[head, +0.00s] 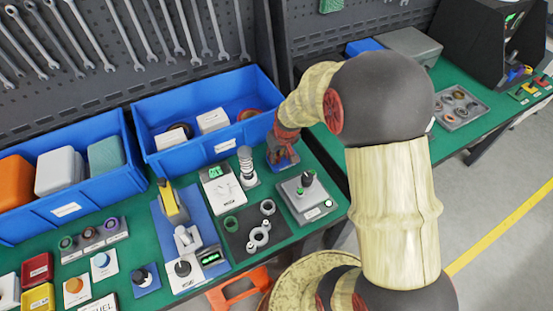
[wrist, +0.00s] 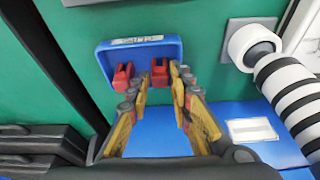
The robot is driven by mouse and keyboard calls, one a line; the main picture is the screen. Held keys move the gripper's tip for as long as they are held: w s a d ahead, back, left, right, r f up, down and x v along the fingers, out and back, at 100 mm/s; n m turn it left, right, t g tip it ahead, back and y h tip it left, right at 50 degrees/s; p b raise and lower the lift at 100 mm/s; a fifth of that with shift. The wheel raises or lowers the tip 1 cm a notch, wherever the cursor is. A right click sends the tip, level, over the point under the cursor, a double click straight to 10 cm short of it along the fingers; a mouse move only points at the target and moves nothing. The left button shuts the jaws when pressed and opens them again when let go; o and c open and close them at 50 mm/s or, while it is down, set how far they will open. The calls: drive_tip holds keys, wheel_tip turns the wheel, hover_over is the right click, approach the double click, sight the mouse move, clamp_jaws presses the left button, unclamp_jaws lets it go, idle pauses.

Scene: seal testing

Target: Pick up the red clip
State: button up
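Two red clips stand side by side on a small blue tray (wrist: 172,50) in the wrist view. One red clip (wrist: 160,72) is between the fingertips of my gripper (wrist: 161,76). The other red clip (wrist: 122,76) is just left of the left finger. My gripper's yellow fingers are apart, with a gap visible around the clip between them; I cannot tell whether either finger touches it. In the head view my gripper (head: 284,146) is low over the blue tray (head: 290,164) and hides most of it and the clips.
A spring device (head: 246,167) stands just left of the tray, and a grey block with a black knob (head: 307,194) is in front. A blue bin (head: 190,110) lies behind to the left. A black-and-white striped cylinder (wrist: 290,90) is right of my gripper in the wrist view.

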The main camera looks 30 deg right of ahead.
drive_tip(key=shift+c, duration=1)
clamp_jaws()
drive_tip(key=shift+r, duration=0.1)
